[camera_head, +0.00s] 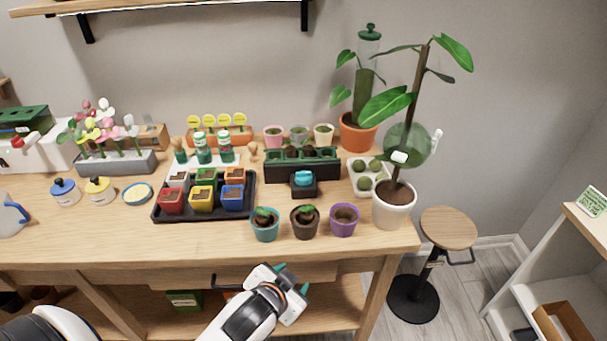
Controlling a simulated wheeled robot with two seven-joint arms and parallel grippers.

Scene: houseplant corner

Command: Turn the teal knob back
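The teal knob (303,178) sits on a small black box (304,190) near the middle of the table, in front of a dark green planter. My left gripper (292,278) is low in front of the table's front edge, below the knob in the picture and well apart from it. Its two teal-tipped fingers are spread with nothing visible between them. The knob's exact turn angle is too small to read. My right gripper is not in view.
Teal, dark brown and purple pots (343,219) stand along the table front, just nearer than the knob. A black tray (162,210) of coloured pots is to its left. An egg-carton-like white tray and a tall plant in a white pot (393,212) stand right.

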